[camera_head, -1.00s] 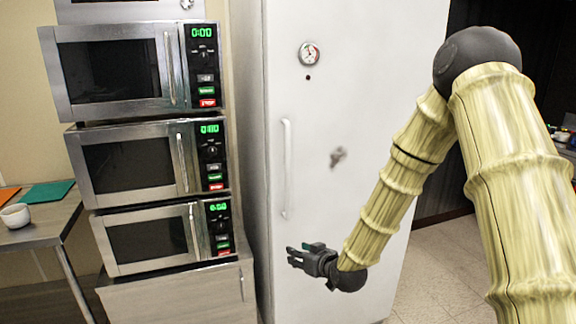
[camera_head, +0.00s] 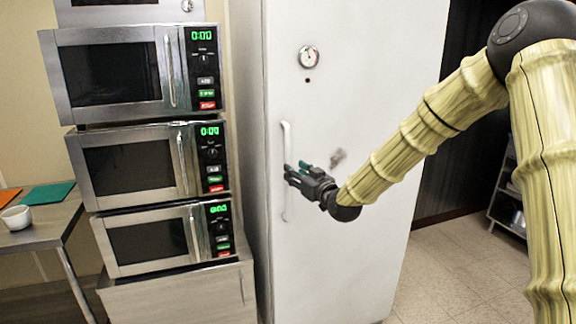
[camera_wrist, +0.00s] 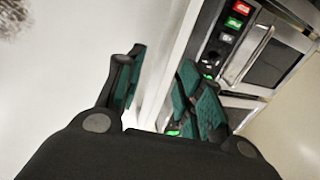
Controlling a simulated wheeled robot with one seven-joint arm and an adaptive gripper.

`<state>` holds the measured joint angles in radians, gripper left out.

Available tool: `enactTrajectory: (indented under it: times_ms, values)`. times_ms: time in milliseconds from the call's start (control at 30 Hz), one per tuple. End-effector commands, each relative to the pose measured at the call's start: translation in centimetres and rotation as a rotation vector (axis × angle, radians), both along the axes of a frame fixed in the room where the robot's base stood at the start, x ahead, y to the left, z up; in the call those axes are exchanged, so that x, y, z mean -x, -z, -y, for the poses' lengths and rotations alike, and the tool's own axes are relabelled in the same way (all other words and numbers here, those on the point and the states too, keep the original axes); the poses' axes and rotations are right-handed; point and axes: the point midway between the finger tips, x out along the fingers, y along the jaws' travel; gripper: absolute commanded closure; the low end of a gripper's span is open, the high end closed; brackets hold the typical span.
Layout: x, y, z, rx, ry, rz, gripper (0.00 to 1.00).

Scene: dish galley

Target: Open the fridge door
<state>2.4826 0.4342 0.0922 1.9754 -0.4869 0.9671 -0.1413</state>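The fridge is tall and white, and its door (camera_head: 350,85) looks closed. A slim white vertical handle (camera_head: 286,140) runs down the left side of the door. My gripper (camera_head: 295,170) is at the lower half of the handle, and its fingertips overlap the handle in the head view. I cannot tell whether they touch it. In the wrist view my gripper (camera_wrist: 163,62) has its dark green fingers spread apart, with a pale strip between them. The handle is not clearly distinguishable there.
Several stacked microwaves (camera_head: 127,167) stand left of the fridge on a metal cabinet (camera_head: 180,296). A side table (camera_head: 50,222) with a white bowl (camera_head: 16,218) is at far left. Open tiled floor (camera_head: 450,262) and a shelf rack (camera_head: 508,190) lie right of the fridge.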

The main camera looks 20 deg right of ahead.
Motion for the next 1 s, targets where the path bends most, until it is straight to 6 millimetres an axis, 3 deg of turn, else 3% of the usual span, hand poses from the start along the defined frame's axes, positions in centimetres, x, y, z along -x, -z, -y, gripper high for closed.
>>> enactTrajectory:
  times_ms: [200,400,800,1000]
  values:
    - [-3.1,-0.1,-0.8,0.001,-0.001,-0.001,0.63]
    - [-4.8,0.0,-1.1,0.000,0.000,-0.001,0.63]
    - [-5.3,0.0,-1.3,0.000,-0.001,0.000,0.63]
    - [-5.3,0.0,-1.3,0.000,0.000,0.000,0.97]
